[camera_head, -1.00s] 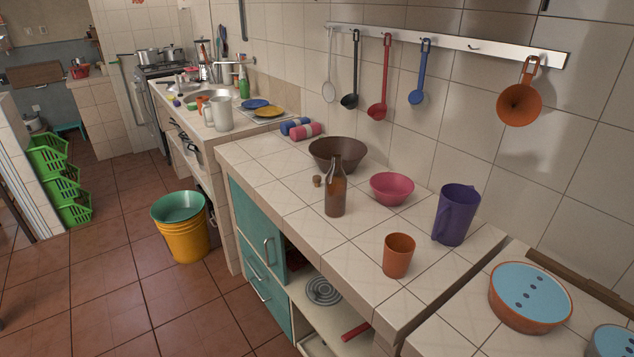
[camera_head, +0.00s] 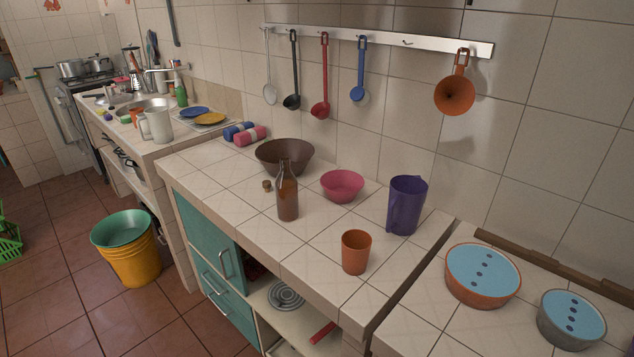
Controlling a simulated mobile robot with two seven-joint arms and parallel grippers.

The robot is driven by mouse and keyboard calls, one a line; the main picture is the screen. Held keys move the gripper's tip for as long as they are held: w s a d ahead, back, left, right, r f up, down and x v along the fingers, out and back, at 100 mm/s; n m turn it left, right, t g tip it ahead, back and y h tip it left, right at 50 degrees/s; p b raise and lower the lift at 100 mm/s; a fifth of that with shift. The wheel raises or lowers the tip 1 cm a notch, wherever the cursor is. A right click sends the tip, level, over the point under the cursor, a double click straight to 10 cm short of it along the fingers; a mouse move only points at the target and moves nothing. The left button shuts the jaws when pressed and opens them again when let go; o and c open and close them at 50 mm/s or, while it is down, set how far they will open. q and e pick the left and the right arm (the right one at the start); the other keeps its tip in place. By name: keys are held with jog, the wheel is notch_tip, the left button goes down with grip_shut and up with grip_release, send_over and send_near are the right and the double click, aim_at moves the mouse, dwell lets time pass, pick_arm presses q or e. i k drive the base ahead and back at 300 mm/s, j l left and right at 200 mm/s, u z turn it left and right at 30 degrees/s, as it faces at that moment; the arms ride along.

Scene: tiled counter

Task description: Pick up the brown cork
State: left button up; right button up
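The small brown cork (camera_head: 267,185) sits on the tiled counter (camera_head: 237,208), just left of the brown glass bottle (camera_head: 287,192) and in front of the dark brown bowl (camera_head: 285,156). The cork and the bottle look close but apart. The bottle stands upright. Neither of my grippers is in the head view.
A pink bowl (camera_head: 342,185), an orange cup (camera_head: 356,252) and a purple pitcher (camera_head: 406,205) stand right of the bottle. Pink and blue rolls (camera_head: 249,135) lie at the back left. Utensils hang from a wall rail (camera_head: 380,39). A yellow bucket (camera_head: 134,265) stands on the floor.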

aim_at(267, 184)
jog(key=i+j+z, duration=0.15)
jog(key=j+z, duration=0.6)
jog(key=i+j+z, duration=0.1)
jog(key=j+z, duration=0.3)
jog(key=j, duration=0.5)
jog(key=k+j+z, duration=0.2)
jog(key=j, duration=2.55)
jog(key=k+z, duration=0.05)
